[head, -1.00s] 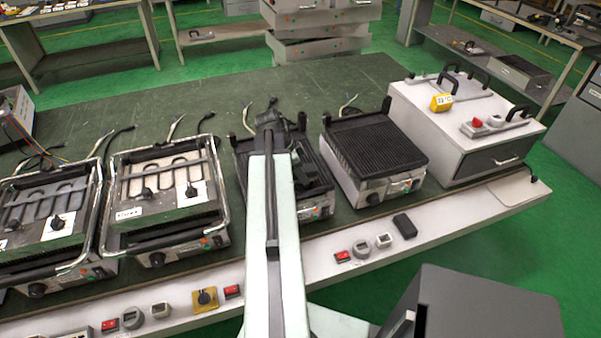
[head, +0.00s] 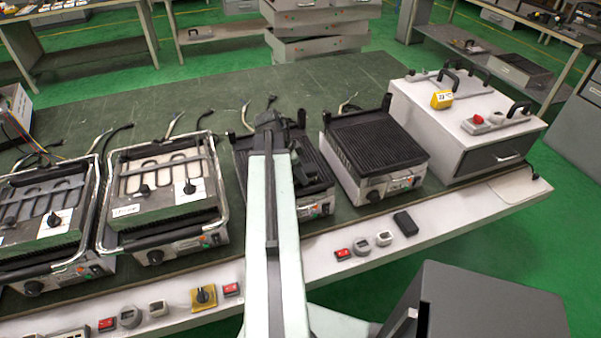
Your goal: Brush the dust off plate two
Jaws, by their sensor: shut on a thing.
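Two grill units with black ribbed plates stand on the green bench top. One ribbed plate (head: 376,142) at the right is in full view, and no dust can be made out on it. The other ribbed plate (head: 317,157), to its left, is partly covered by my arm. My gripper (head: 292,152) is over this left ribbed plate, shut on a dark object (head: 301,170). The object is small and dark against the plate, so its shape and whether it touches the plate cannot be told. No number marks plate two.
Two grills with exposed heating elements (head: 160,176) (head: 45,205) stand to the left. A white box (head: 465,125) with black handles stands at the right. Switches and knobs (head: 363,246) line the bench's front edge.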

